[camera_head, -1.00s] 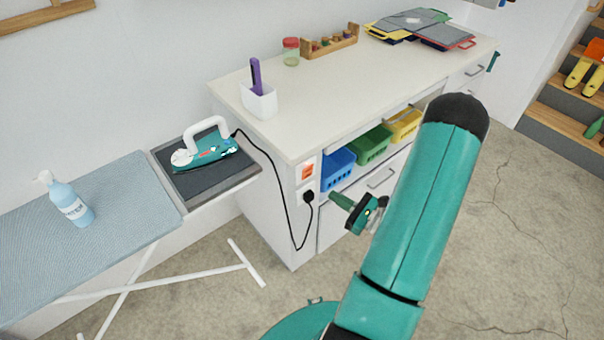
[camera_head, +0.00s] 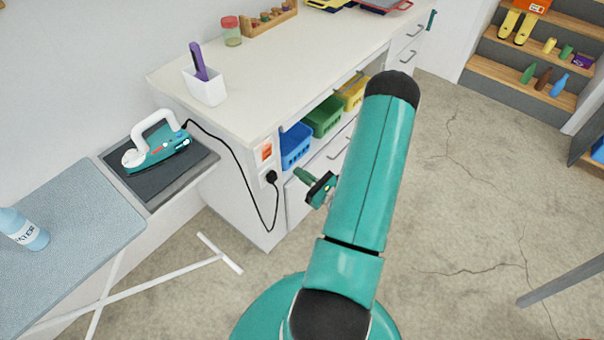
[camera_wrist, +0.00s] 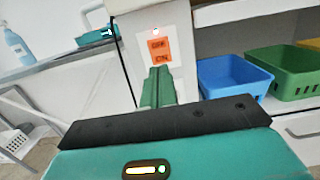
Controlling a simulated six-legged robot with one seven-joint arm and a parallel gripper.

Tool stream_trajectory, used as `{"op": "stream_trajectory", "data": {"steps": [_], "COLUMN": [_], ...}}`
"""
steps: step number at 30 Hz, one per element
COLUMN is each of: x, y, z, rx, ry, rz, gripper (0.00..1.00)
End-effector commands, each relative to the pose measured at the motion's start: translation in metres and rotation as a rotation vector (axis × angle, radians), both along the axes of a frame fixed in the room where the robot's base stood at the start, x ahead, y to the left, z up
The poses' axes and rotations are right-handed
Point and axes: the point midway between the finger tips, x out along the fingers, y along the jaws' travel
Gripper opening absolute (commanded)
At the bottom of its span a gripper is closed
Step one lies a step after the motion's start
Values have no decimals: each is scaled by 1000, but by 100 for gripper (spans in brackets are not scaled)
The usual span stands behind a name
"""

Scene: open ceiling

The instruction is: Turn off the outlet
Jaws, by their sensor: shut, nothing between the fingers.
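The outlet's orange switch (camera_head: 266,152) is on the end panel of the white cabinet. In the wrist view the switch (camera_wrist: 160,50) reads OFF above and ON below, with a small reddish light above it. A black plug (camera_head: 271,177) sits in the socket below the switch, with a black cord running to the iron (camera_head: 158,146). My gripper (camera_head: 300,174) is shut and empty, to the right of and slightly below the switch in the head view. In the wrist view its closed green fingers (camera_wrist: 158,84) point at the panel just below the switch; contact cannot be told.
The iron rests on a dark pad at the end of the ironing board (camera_head: 75,215), left of the cabinet. Blue (camera_head: 295,145), green and yellow baskets stand in the open shelf, right of the panel. The cord hangs in a loop. Floor to the right is largely clear.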

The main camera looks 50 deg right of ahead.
Motion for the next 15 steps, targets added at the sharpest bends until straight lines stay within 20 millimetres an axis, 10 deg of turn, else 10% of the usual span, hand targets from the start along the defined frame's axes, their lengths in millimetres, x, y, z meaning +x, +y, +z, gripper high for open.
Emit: {"op": "stream_trajectory", "data": {"steps": [15], "x": [98], "y": [5], "z": [12], "rx": [-1], "ry": [0], "rz": [3], "gripper": [0]}}
